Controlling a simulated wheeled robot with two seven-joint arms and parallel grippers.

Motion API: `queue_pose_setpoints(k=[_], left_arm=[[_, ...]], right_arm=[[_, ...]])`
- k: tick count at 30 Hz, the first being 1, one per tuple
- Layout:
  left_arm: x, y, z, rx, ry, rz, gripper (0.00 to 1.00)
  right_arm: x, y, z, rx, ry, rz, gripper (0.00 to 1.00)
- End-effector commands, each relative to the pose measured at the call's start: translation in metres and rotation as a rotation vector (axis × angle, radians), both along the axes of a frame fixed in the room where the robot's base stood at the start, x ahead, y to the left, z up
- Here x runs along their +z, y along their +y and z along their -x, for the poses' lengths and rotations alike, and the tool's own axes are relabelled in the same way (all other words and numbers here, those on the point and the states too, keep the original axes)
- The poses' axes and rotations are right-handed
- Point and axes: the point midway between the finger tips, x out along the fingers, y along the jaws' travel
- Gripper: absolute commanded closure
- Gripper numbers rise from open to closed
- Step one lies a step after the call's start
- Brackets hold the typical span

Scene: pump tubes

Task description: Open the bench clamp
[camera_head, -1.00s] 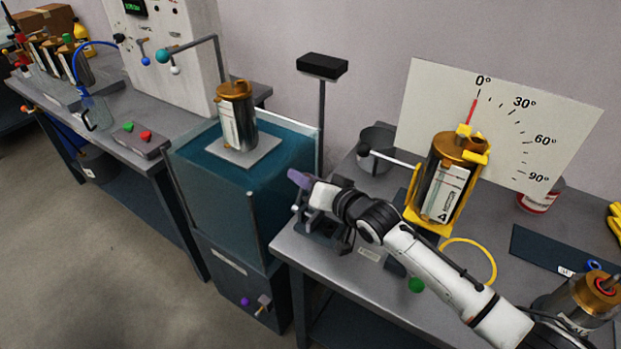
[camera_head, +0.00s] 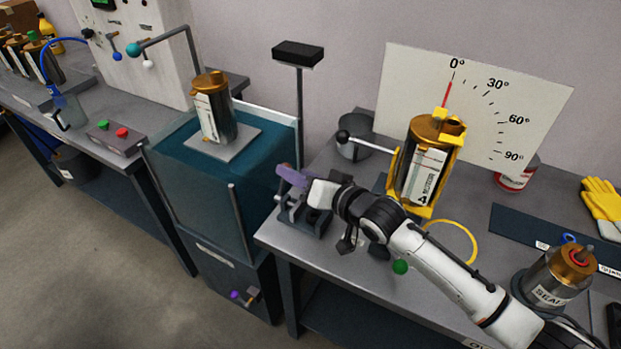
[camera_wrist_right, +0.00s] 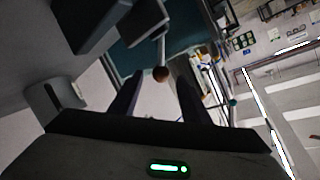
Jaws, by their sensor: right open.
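The bench clamp (camera_head: 305,217) is a dark, low fixture at the near left corner of the right-hand bench, partly covered by my arm in the head view. My right gripper (camera_head: 290,178), with purplish fingers, is directly above it and points left. In the right wrist view, its two dark fingers (camera_wrist_right: 158,92) are spread apart. The clamp's jaws are too small and hidden to read. My left gripper is not in view.
A teal tank (camera_head: 183,166) with a canister (camera_head: 215,108) stands left of the bench. A yellow cradle holding a canister (camera_head: 425,167), an angle board (camera_head: 540,110) and a grey pot (camera_head: 355,150) stand behind my arm. A sealed canister (camera_head: 555,277) stands at right.

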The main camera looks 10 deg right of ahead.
Motion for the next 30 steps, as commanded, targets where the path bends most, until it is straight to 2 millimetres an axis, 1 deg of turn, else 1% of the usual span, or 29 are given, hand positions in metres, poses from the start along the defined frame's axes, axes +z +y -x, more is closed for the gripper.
queue_pose_setpoints(k=[1, 3, 6, 10, 15, 30], left_arm=[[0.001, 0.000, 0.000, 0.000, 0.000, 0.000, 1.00], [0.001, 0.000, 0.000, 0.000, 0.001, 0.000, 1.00], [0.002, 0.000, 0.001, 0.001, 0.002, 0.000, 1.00], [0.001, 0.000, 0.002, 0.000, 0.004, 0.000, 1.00], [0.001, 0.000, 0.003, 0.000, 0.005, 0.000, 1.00], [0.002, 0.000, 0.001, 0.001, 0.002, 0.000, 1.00]], right_arm=[[0.002, -0.005, 0.009, 0.000, 0.001, 0.002, 0.57], [0.007, -0.011, 0.019, 0.000, 0.000, 0.000, 0.57], [0.010, -0.018, 0.031, 0.001, 0.001, 0.000, 0.57], [0.014, -0.024, 0.040, 0.000, 0.000, 0.001, 0.57], [0.016, -0.026, 0.043, 0.000, 0.000, 0.001, 0.57], [0.016, -0.026, 0.043, 0.000, 0.000, 0.001, 0.57]])
